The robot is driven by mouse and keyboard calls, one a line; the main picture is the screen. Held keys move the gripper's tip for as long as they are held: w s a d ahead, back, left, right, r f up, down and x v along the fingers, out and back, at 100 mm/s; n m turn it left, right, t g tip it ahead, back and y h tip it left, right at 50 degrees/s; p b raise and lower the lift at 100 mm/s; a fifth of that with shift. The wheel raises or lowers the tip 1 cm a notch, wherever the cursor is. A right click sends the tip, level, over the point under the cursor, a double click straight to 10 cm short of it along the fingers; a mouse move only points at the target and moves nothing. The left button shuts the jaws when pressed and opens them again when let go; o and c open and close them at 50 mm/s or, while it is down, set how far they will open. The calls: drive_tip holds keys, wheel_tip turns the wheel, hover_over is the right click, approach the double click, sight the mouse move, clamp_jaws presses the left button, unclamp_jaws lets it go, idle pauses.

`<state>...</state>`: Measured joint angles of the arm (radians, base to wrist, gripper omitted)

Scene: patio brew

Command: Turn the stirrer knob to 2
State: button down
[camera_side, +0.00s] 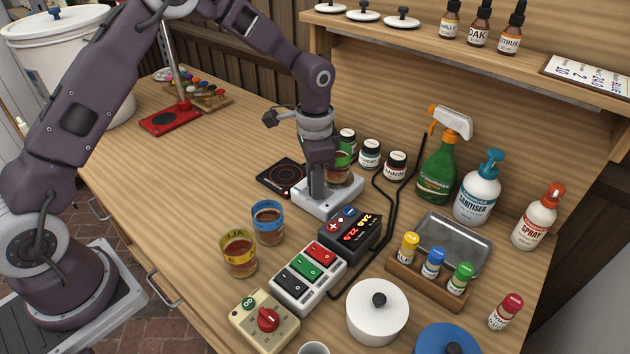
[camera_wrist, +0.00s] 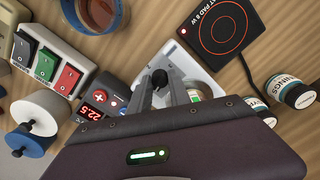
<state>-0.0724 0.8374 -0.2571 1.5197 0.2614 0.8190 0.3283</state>
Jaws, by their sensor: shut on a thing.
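The stirrer (camera_side: 322,206) is a pale, low box at the middle of the table, and it also shows in the wrist view (camera_wrist: 196,76). A glass with a green band (camera_side: 342,160) stands on it, partly hidden by my gripper. The small black stirrer knob (camera_wrist: 159,77) shows between my fingertips in the wrist view; in the side view it is hidden. My gripper (camera_wrist: 160,86) points down at the stirrer's top and is shut on this knob. I cannot read the knob's pointer or scale.
A black heat pad (camera_side: 283,177) lies left of the stirrer. A dark controller with lit digits (camera_side: 350,234), a switch box (camera_side: 308,275) and a beige box with a red knob (camera_side: 268,319) stand in front. Two glasses (camera_side: 239,253) stand front left. Jars (camera_side: 370,153) stand behind.

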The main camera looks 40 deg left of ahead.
drive_tip(key=m, duration=0.4)
drive_tip(key=shift+m, duration=0.3)
drive_tip(key=m, duration=0.5)
drive_tip(key=shift+r, duration=0.1)
drive_tip(key=m, duration=0.9)
drive_tip(key=shift+m, duration=0.3)
drive_tip(key=c, duration=1.2)
unclamp_jaws()
